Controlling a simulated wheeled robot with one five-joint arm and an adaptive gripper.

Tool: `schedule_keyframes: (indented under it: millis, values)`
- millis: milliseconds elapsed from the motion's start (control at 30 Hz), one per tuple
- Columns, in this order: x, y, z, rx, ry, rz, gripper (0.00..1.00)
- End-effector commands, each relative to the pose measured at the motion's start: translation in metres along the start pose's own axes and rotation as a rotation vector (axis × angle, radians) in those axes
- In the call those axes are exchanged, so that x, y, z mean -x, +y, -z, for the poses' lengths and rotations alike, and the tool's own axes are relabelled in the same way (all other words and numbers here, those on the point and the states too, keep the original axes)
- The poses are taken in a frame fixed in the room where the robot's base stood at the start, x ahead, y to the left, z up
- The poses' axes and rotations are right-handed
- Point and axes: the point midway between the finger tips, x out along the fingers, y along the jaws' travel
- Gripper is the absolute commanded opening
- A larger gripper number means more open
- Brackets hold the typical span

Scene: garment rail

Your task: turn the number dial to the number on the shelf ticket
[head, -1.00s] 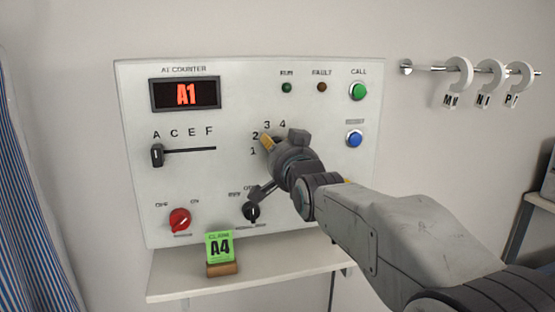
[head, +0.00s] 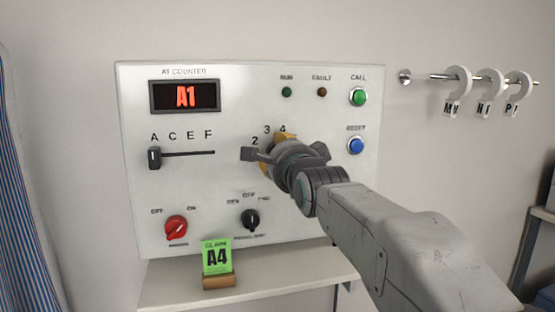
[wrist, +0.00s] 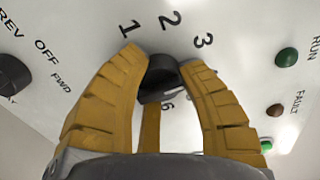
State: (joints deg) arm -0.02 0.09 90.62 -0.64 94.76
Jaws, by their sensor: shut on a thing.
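The panel (head: 230,190) carries a black number dial (wrist: 160,76), seen in the wrist view between my yellow fingers. My gripper (wrist: 164,62) is shut on it, with one finger on each side. In the head view my gripper (head: 275,149) and wrist hide the dial. The numbers 2, 3 and 4 show around it there; 1, 2 and 3 show beyond it in the wrist view. I cannot tell which number its pointer faces.
A letter slider (head: 154,158) sits at A. A red knob (head: 176,227) and a small black selector (head: 250,219) are below. Green (head: 358,97) and blue (head: 355,146) buttons are right of my gripper. A rail (head: 440,77) with tagged hooks is at the right.

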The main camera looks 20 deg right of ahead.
Motion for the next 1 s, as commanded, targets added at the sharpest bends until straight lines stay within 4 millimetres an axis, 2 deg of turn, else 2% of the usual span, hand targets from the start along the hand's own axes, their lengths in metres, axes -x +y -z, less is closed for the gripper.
schedule_keyframes:
  millis: [200, 500, 1000]
  values:
    - [0.0000, -0.0014, -0.0001, -0.182, -0.001, 0.008, 0.05]
    - [0.0000, -0.0023, -0.0002, -0.356, -0.002, 0.008, 0.05]
    - [0.0001, -0.0036, -0.0002, -0.442, -0.003, 0.009, 0.05]
